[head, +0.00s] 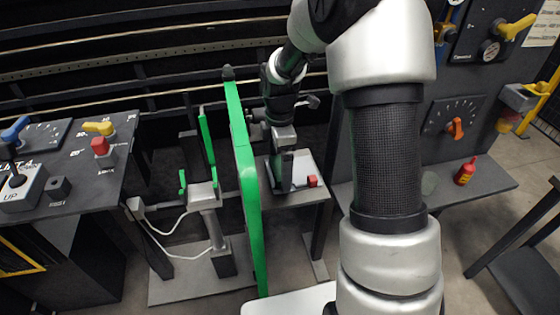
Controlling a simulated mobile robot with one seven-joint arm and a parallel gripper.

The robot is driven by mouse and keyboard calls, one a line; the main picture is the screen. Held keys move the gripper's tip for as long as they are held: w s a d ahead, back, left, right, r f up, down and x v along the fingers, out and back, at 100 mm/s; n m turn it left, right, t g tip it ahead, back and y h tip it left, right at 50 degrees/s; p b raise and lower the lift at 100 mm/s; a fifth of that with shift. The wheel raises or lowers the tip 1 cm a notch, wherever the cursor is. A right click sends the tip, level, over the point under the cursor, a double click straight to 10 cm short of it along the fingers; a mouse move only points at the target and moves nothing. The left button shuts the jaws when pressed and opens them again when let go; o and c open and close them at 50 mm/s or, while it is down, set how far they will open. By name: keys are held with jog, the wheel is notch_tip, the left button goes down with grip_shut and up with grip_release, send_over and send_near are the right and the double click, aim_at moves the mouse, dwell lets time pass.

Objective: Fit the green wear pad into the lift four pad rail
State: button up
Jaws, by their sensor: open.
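My gripper (283,185) points down over a pale tray (303,162) on a small grey shelf, right of a long green bar. Its dark fingers are open. I cannot make out anything between them. The long green bar (246,170) stands upright in the foreground, left of my gripper. A shorter green strip (207,138) stands behind a grey lift head (202,195), which has small green prongs (183,182). I cannot tell which green piece is the wear pad. The pad rail is not clearly distinguishable.
A console (60,165) with knobs, a lever and lift lettering stands at left. A red block (312,181) sits at the tray's right edge. A red bottle (465,171) stands on the right shelf. Dark horizontal rails (110,70) run behind. A white cable (165,232) hangs by the lift.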

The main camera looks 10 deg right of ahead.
aim_at(280, 167)
notch_tip(280, 167, up, 18)
jog(key=p, duration=0.2)
jog(key=shift+f, duration=0.25)
